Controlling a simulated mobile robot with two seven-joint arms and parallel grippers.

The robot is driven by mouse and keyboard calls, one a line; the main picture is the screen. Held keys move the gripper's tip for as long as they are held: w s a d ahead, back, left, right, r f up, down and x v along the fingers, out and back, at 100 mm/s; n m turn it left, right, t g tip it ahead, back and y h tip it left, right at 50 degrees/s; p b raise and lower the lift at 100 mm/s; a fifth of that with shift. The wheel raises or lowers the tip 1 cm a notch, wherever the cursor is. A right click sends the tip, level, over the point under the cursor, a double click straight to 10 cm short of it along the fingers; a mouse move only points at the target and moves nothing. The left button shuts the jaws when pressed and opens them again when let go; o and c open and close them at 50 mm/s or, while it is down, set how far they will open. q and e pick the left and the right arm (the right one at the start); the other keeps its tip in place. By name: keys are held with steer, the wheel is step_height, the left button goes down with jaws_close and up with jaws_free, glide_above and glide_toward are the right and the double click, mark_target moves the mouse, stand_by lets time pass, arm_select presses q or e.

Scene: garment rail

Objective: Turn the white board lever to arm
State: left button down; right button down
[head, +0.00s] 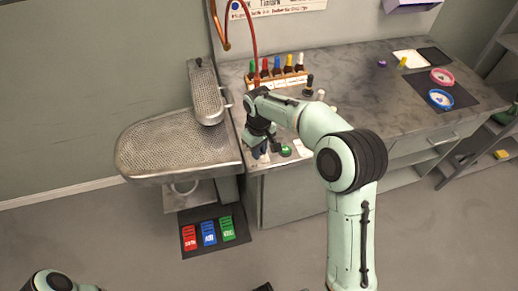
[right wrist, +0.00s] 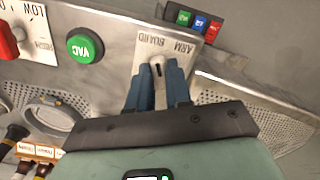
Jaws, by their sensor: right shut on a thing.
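The white plate (right wrist: 190,60) marked BOARD and ARM fills the middle of the right wrist view. Its small lever (right wrist: 157,67) stands between the two blue fingers of my right gripper (right wrist: 158,80), which is shut on it. The fingers hide the lower part of the lever, so I cannot tell which label it points to. In the head view my right gripper (head: 259,149) is low at the counter's left front corner, where the arm partly covers the plate. My left gripper is out of view.
A green VAC button (right wrist: 85,46) and a red-knobbed switch (right wrist: 8,40) are beside the plate. A perforated metal board (head: 180,146) adjoins the counter's left side. Several coloured bottles (head: 277,66) stand in a rack behind. Red, blue and green pads (head: 209,233) lie below.

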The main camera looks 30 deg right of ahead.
steer(key=m+p, duration=0.1)
steer(key=m, duration=0.4)
steer(key=shift+a+r+m, duration=0.1)
steer(key=shift+a+m, duration=0.05)
steer(key=shift+m, duration=0.25)
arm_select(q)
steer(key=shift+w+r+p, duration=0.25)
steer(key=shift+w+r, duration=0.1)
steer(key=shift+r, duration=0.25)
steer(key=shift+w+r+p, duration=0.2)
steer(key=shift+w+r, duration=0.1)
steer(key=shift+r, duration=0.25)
arm_select(e)
steer(key=m, duration=0.5)
steer(key=shift+m, duration=0.3)
steer(key=c, duration=1)
jaws_free()
steer(key=shift+c, duration=0.2)
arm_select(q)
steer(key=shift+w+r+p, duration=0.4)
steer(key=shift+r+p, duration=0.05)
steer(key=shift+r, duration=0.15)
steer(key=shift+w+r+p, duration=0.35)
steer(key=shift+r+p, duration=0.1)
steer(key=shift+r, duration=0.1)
arm_select(e)
step_height(320, 180, up, 13)
steer(key=shift+r, duration=0.15)
